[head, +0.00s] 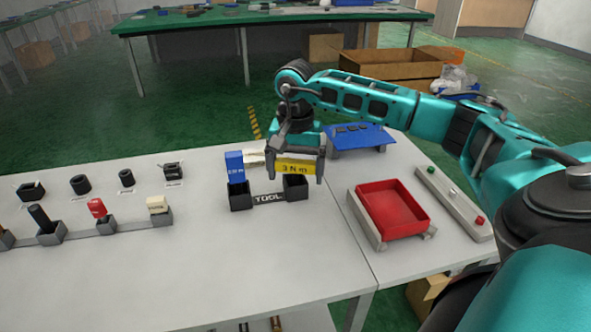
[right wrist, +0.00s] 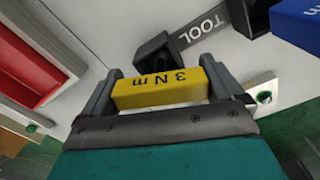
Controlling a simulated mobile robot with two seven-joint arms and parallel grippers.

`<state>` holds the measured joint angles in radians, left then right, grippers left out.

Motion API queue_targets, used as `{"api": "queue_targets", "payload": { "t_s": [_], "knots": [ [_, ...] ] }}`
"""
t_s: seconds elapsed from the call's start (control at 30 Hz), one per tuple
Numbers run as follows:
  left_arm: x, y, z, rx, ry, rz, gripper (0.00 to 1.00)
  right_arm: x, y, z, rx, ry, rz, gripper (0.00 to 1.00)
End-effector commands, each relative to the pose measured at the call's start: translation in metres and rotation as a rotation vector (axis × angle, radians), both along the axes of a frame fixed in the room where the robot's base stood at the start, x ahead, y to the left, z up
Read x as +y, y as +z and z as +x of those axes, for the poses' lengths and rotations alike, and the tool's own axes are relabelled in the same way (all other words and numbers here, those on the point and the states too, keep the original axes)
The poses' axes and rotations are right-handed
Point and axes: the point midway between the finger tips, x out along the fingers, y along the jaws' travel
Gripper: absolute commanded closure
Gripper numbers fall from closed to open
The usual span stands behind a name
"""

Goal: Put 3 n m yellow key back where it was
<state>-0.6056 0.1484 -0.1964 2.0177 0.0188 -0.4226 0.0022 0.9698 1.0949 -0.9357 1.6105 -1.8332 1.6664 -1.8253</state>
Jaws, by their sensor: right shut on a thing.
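The yellow key marked 3 N m (head: 298,165) is held level between the fingers of my right gripper (head: 297,172). In the right wrist view the yellow key (right wrist: 160,88) spans the gap between both fingers. It is at the right black socket (head: 296,187) of the TOOL holder (head: 268,198), apparently just above it. In the right wrist view this socket (right wrist: 155,50) looks empty. A blue key (head: 235,166) stands upright in the left socket (head: 240,197); part of it shows in the right wrist view (right wrist: 298,22). My left gripper is out of view.
A red tray (head: 392,207) and a strip with coloured buttons (head: 452,203) lie on the right table. A blue stand (head: 360,137) is behind them. Several small fixtures and black parts stand at the left. The front middle of the white table (head: 200,270) is clear.

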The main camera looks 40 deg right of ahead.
Motion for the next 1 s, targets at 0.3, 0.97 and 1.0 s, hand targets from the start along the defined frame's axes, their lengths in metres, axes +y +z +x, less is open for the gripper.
{"api": "queue_targets", "payload": {
  "t_s": [0.3,0.97,1.0],
  "knots": [
    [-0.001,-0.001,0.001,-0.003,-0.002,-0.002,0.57,0.0,-0.003,0.0,-0.001,0.0,0.0,0.54],
    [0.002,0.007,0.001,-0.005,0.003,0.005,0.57,0.0,0.052,0.002,-0.007,0.0,0.001,0.0],
    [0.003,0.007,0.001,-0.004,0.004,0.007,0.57,0.0,0.06,0.001,-0.006,0.0,0.0,0.0]
  ]
}}
